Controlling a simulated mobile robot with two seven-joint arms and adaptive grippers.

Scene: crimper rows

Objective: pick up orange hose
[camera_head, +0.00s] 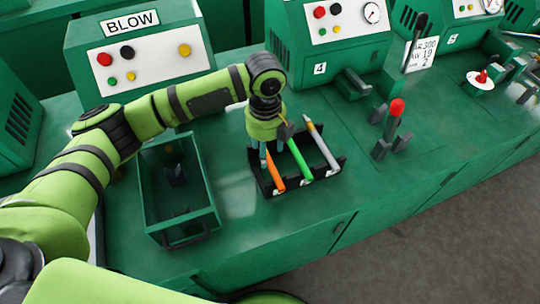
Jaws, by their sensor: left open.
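The orange hose (275,172) lies tilted in a black rack (306,181) on the green bench. A green hose (299,158) and a grey hose with a pale tip (321,144) lie beside it to the right in the same rack. My left gripper (267,148) points down over the rack's back left part, close to the orange hose's upper end. Its fingers are open but partly hidden, and I cannot tell whether they touch the hose. My right gripper does not show.
A green open-topped bin (210,217) with a handle stands left of the rack. A BLOW panel (150,60) and a machine marked 4 (330,38) stand behind. A red-tipped upright tool (394,118) is to the right. The bench front near the rack is clear.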

